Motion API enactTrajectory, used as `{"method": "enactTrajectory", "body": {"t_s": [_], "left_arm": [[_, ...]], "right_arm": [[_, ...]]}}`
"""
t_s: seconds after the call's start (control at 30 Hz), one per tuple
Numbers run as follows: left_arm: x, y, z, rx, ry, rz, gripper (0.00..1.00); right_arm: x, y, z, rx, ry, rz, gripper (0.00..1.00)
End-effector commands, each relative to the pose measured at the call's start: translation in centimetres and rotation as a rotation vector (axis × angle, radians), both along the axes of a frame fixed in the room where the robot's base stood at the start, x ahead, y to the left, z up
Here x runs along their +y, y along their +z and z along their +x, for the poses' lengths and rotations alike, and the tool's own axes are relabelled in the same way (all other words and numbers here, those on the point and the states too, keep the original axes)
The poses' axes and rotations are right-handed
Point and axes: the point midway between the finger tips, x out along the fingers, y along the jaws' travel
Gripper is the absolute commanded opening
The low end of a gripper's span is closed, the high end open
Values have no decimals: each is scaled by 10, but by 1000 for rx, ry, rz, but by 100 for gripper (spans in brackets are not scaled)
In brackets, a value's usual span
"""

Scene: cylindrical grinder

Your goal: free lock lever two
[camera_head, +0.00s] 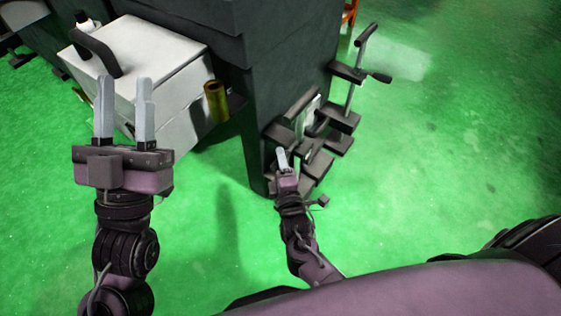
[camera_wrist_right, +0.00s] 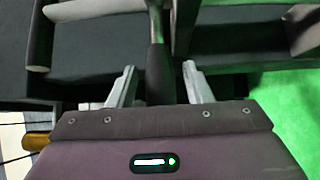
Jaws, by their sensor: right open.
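Several dark levers and blocks sit on the side of the dark machine, around a lever handle (camera_head: 299,105) in the head view. My right gripper (camera_head: 283,155) is right at this group, at its left side. In the right wrist view my right gripper (camera_wrist_right: 158,75) is open, with a dark lever grip (camera_wrist_right: 160,75) on a metal rod between its fingers. I see gaps at both sides of the grip. I cannot tell which lever is lock lever two. My left gripper (camera_head: 124,100) is open and empty, raised in front of the pale box.
The pale box (camera_head: 150,55) with a black handle (camera_head: 96,50) and a yellow cylinder (camera_head: 216,101) stand at the left. The dark machine column (camera_head: 270,60) stands behind the levers. A taller lever (camera_head: 357,65) rises at the back right. The green floor (camera_head: 450,150) is open at right.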

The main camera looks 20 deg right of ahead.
Motion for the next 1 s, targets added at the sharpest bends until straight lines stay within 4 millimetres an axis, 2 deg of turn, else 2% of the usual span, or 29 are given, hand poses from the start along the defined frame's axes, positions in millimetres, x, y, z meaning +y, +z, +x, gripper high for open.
{"method": "enactTrajectory", "body": {"t_s": [0.2, 0.47, 0.8, 1.0], "left_arm": [[4, 11, -8, -62, 1, -26, 36], [4, 12, -8, -66, 1, -27, 36], [4, 11, -8, -64, 1, -26, 36], [4, 11, -8, -63, 1, -25, 36]], "right_arm": [[-1, 0, 7, 0, 0, 0, 46], [-1, 0, 7, 1, 0, 1, 44], [-1, 0, 6, 1, 0, 1, 0], [-1, 0, 6, 1, 1, 1, 0]]}}
